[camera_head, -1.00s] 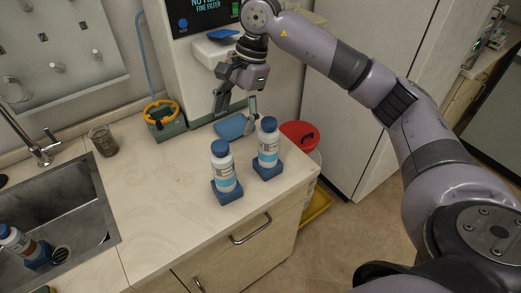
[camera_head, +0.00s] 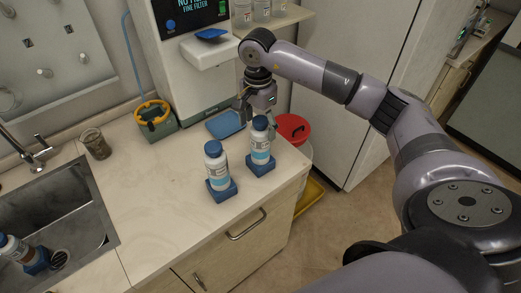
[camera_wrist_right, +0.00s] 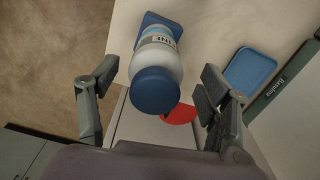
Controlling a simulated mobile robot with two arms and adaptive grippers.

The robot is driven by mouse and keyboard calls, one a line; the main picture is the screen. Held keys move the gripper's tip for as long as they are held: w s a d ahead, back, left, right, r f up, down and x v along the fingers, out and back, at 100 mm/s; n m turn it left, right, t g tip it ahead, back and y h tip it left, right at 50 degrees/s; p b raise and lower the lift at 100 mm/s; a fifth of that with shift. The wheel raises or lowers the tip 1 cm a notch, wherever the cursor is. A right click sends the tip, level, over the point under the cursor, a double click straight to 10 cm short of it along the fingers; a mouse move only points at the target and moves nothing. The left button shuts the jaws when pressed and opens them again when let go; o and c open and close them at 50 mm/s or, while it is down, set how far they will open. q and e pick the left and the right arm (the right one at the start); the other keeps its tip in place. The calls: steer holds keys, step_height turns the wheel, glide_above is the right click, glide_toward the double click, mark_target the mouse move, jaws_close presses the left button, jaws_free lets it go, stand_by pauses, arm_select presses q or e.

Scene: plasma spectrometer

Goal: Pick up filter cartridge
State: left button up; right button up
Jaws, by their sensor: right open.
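Two white bottle-shaped cartridges with blue caps stand upright in blue square bases on the counter (camera_head: 150,215). The left cartridge (camera_head: 216,170) is clear of my gripper. The right cartridge (camera_head: 261,148) stands near the counter's right end. My right gripper (camera_head: 260,110) is open, just behind and above the right cartridge. In the right wrist view, a cartridge (camera_wrist_right: 158,75) with a label ending in "INE" shows between the spread fingers of the gripper (camera_wrist_right: 160,78), with gaps on both sides. My left gripper is not in view.
A white machine (camera_head: 195,75) with a screen reading "FINE FILTER" stands behind. A blue tray (camera_head: 224,124) lies on the counter near the gripper. A red-lidded bin (camera_head: 293,128) is beside the counter. A sink (camera_head: 50,215) is at left, with another bottle (camera_head: 18,250) in it.

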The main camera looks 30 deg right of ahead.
mark_target(260, 145)
steer(key=f+p, duration=0.1)
steer(key=f, duration=0.1)
steer(key=f+p, duration=0.2)
steer(key=f, duration=0.1)
steer(key=shift+s+d+f, duration=0.1)
steer(key=shift+s+d, duration=0.1)
steer(key=shift+f, duration=0.3)
steer(key=shift+c, duration=0.3)
jaws_close()
steer(key=shift+w+r, duration=0.1)
